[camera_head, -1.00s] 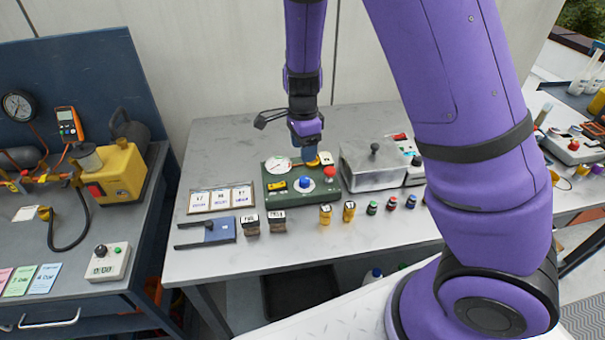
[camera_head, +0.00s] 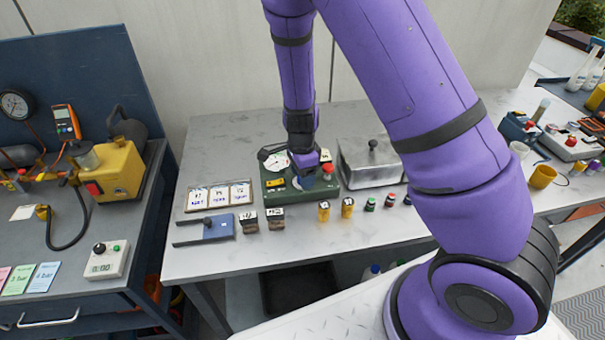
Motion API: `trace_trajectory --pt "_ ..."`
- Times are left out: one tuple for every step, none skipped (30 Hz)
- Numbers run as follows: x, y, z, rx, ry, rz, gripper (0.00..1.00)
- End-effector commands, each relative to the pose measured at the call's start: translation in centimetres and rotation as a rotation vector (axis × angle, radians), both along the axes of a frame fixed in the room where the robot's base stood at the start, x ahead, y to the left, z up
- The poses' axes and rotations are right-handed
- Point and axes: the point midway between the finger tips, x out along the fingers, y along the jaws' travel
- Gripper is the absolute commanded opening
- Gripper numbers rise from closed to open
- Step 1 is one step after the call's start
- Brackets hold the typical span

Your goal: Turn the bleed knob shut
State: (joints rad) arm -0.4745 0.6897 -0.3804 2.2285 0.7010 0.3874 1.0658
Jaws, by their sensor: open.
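A green control box (camera_head: 271,196) stands on the grey bench, with a round white gauge (camera_head: 277,162) at its back left. A red knob (camera_head: 328,168) shows at its right side. The blue knob seen on its front half is now mostly or wholly hidden by my gripper. I cannot read which knob is the bleed knob. My gripper (camera_head: 305,184) points down over the front middle of the box, at the blue knob's place. It is open; whether its fingers stand around the knob or touch it cannot be told.
A lidded metal box (camera_head: 365,168) stands close on the right. Several small jars (camera_head: 347,207) line the bench in front. Framed cards (camera_head: 220,196), a blue clipboard-like item (camera_head: 207,229) and two dark blocks (camera_head: 248,221) lie to the left.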

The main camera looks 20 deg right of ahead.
Motion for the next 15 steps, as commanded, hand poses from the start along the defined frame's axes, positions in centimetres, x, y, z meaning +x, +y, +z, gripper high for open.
trace_trajectory --pt "0.01 0.0 0.02 0.0 0.0 0.0 0.58" --pt "0.01 0.0 0.02 0.0 0.0 0.0 0.56" --pt "0.01 0.0 0.02 0.0 0.0 0.0 0.47" --pt "0.01 0.0 0.03 0.0 0.0 0.0 0.4" --pt "0.01 0.0 0.03 0.0 0.0 0.0 0.33" --pt "0.0 0.0 0.03 0.0 0.0 0.0 0.24" --pt "0.0 0.0 0.03 0.0 0.0 0.0 0.17" --pt "0.0 0.0 0.03 0.0 0.0 0.0 0.1" --pt "0.0 0.0 0.04 0.0 0.0 0.0 0.09" --pt "0.0 0.0 0.04 0.0 0.0 0.0 0.09" --pt "0.0 0.0 0.04 0.0 0.0 0.001 0.09" --pt "0.0 0.0 0.04 0.0 0.0 0.002 0.09" --pt "0.0 0.0 0.04 0.0 0.0 0.004 0.09" --pt "0.0 0.0 0.04 0.0 0.0 0.007 0.09" --pt "0.0 -0.01 0.05 0.0 0.0 0.012 0.09"
